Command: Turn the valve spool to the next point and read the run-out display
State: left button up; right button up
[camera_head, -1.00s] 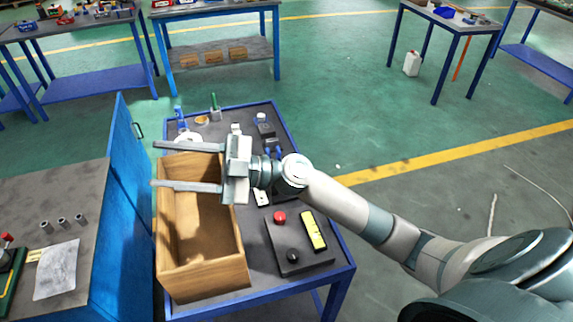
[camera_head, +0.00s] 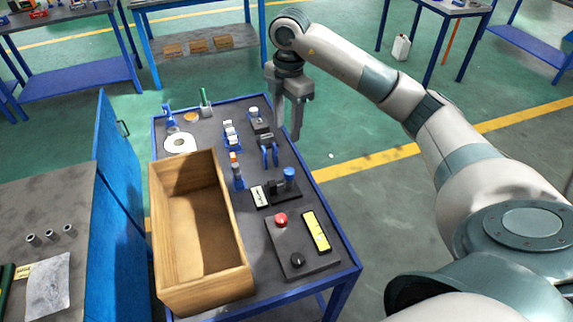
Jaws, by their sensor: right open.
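My right gripper (camera_head: 287,128) hangs fingers down, open and empty, above the far right edge of the blue work table. A black base (camera_head: 275,193) with a blue knob (camera_head: 290,174) and a white-faced plate (camera_head: 259,195) stands at the table's middle right. A small blue post with an orange and white top (camera_head: 236,172) stands left of it. I cannot tell which part is the valve spool. A dark panel (camera_head: 300,258) with a red button, a black knob and a yellow strip (camera_head: 316,232) lies at the near right. I cannot make out a run-out reading. My left gripper is out of view.
An open, empty wooden box (camera_head: 200,225) fills the table's left side. Several small blue and black fixtures (camera_head: 232,135) and a white ring (camera_head: 180,143) stand at the back. A blue panel (camera_head: 118,190) rises at left. Floor right of the table is clear.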

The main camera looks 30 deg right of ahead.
aim_at(289, 171)
jog(key=shift+d+r, duration=0.2)
jog(key=shift+d, duration=0.25)
jog(key=shift+f, duration=0.1)
notch_tip(289, 171, down, 17)
jog(key=p, duration=0.4)
jog(key=shift+f, duration=0.15)
dwell(0.3)
jog(key=c, duration=1.1)
